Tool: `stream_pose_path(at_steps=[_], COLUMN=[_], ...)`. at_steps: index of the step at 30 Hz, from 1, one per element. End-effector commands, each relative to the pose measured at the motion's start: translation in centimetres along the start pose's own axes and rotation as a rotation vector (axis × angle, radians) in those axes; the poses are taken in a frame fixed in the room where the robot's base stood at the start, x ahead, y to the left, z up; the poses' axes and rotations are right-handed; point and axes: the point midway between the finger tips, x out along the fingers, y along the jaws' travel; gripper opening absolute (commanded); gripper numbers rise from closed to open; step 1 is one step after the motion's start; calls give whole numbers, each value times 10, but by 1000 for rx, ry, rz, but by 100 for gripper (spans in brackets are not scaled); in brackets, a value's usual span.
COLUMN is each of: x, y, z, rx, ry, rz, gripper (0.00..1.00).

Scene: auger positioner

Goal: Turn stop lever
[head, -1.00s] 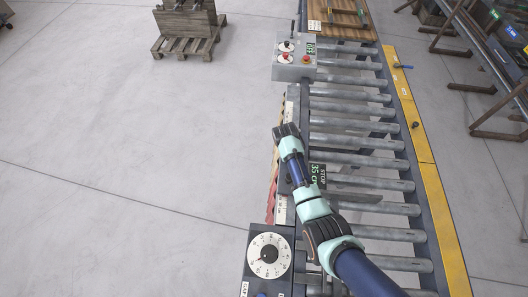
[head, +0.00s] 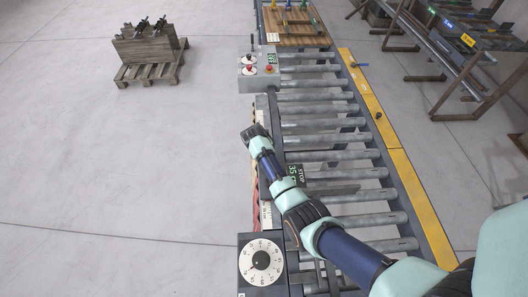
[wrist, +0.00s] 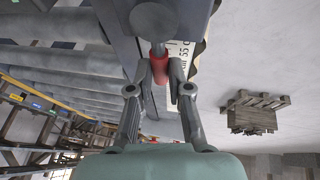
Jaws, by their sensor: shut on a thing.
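The stop lever's red grip (wrist: 159,68) shows in the wrist view, with a grey metal shaft and rounded end above it. My gripper (wrist: 160,80) has one finger on each side of the red grip and is shut on it. In the head view my arm covers the lever and the fingers. A dark stop display (head: 295,173) with green "STOP" and "35" readings sits beside my arm on the conveyor's left edge.
The roller conveyor (head: 325,140) runs away from me, with a yellow rail (head: 385,115) along its right side. A control box (head: 260,78) stands at the far left edge and a round dial (head: 262,276) at the near end. A wooden pallet (head: 150,70) stands on open floor at left.

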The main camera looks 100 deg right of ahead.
Motion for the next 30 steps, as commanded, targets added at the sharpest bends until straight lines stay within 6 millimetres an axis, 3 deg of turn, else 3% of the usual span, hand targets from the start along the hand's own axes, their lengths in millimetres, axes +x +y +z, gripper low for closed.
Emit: stream_pose_path(at_steps=[2,3,8,16,20,30], x=[0,0,0,-1,-13,-93], y=[1,1,0,0,0,0], z=[0,0,0,0,-1,0], rx=[1,1,0,-1,-1,-1], ry=[-1,-1,-1,0,3,4], rz=[2,2,1,1,0,-1], gripper=[0,20,43,43,43,43])
